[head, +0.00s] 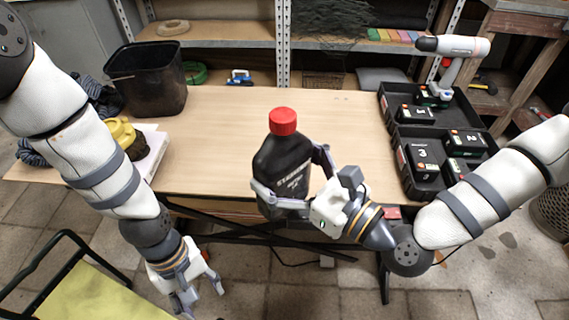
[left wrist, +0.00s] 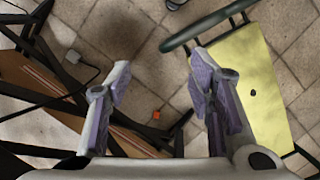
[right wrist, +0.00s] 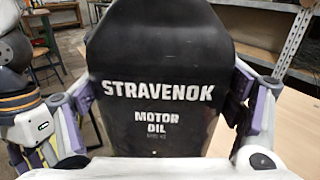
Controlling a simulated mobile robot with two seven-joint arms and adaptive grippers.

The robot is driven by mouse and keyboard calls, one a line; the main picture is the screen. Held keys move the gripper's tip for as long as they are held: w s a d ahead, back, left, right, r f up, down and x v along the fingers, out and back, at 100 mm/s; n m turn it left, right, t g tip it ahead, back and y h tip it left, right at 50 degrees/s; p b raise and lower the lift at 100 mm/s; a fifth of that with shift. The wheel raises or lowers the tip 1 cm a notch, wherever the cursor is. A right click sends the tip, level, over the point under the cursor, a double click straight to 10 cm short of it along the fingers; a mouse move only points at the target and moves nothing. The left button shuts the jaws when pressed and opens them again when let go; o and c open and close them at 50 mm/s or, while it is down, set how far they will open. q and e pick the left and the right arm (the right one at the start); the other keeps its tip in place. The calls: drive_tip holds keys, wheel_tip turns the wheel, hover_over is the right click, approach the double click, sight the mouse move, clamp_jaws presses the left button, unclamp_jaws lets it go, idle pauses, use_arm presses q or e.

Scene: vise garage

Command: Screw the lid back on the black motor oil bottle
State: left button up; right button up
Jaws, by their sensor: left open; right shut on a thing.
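The black motor oil bottle (head: 283,165) is upright at the table's front edge, with a red lid (head: 283,121) on its top. I cannot tell how tightly the lid sits. My right gripper (head: 293,172) is shut around the bottle's body from the right. In the right wrist view the bottle's label (right wrist: 157,110) faces the camera between the two fingers; its top is out of frame. My left gripper (head: 203,294) hangs low in front of the table, open and empty, pointing down. The left wrist view shows only floor and furniture between its fingers (left wrist: 160,90).
The wooden table (head: 225,125) is clear behind the bottle. A black bin (head: 147,80) stands at its back left, with a yellow item (head: 121,131) nearby. Black trays (head: 400,170) with batteries and a drill (head: 452,60) are at the right. A yellow-topped frame (head: 95,290) stands lower left.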

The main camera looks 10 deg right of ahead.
use_arm(q)
drive_tip(key=w+d+r+n, duration=0.3)
drive_tip(key=w+d+r, duration=0.2)
drive_tip(key=w+r, duration=0.4)
wheel_tip(320, 180, up, 32)
drive_tip(key=f+n+t+y, duration=0.1)
drive_tip(key=n+t+y, duration=0.1)
drive_tip(key=n, duration=0.5)
hover_over(283, 114)
drive_tip(key=shift+r, duration=0.25)
drive_tip(key=shift+f, duration=0.1)
wheel_tip(283, 114, down, 8)
drive_tip(key=shift+r, duration=0.1)
drive_tip(key=shift+c, duration=0.3)
